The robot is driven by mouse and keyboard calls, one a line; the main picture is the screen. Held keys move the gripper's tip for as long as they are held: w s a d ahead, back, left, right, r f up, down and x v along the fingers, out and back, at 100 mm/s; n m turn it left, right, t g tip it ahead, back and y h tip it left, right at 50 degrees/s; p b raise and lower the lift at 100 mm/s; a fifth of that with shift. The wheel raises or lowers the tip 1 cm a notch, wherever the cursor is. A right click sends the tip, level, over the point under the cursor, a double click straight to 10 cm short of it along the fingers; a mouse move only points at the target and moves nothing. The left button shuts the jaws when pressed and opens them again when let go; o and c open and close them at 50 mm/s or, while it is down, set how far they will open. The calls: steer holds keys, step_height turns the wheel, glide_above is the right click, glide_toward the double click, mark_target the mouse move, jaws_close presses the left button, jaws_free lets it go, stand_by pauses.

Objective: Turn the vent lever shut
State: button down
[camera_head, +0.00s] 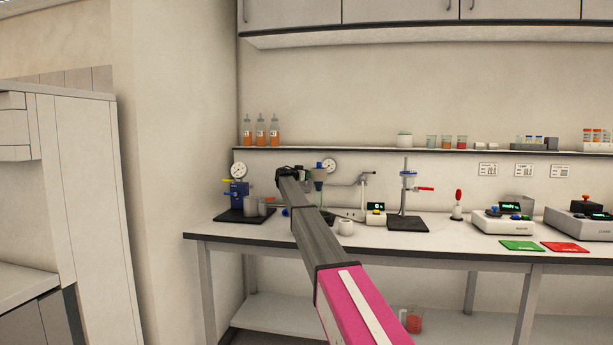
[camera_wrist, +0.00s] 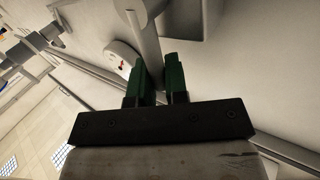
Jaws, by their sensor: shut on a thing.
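My gripper (camera_wrist: 160,62) points up in the wrist view. I cannot tell whether this bar is the vent lever. A white round gauge (camera_wrist: 121,57) with a red mark shows just left of the fingers. In the head view, my arm reaches over the bench toward the back wall, ending near a round gauge (camera_head: 329,165) and a grey pipe (camera_head: 347,185). The arm hides the fingers and what they hold.
A blue device (camera_head: 238,190) with a gauge and yellow lever stands left on the bench (camera_head: 400,247). A stand (camera_head: 405,190) with a red lever and black base is right of my arm. White instruments (camera_head: 502,223) stand farther right. A shelf (camera_head: 370,150) runs above.

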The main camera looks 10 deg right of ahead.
steer(key=shift+s+d+f+m+g+y, duration=0.15)
steer(key=shift+d+m+y, duration=0.3)
steer(key=shift+m, duration=0.2)
steer(key=shift+s+d+f+m+g+y, duration=0.1)
steer(key=shift+s+d+m+y, duration=0.05)
steer(key=shift+d+m+y, duration=0.35)
steer(key=shift+s+d+f+m+g+y, duration=0.15)
steer(key=shift+d+m+y, duration=0.25)
steer(key=shift+m, duration=0.35)
steer(key=c, duration=1.1)
jaws_free()
steer(key=shift+c, duration=0.2)
steer(key=v, duration=1)
steer(key=shift+s+a, duration=0.2)
steer(key=shift+a, duration=0.1)
steer(key=shift+r, duration=0.15)
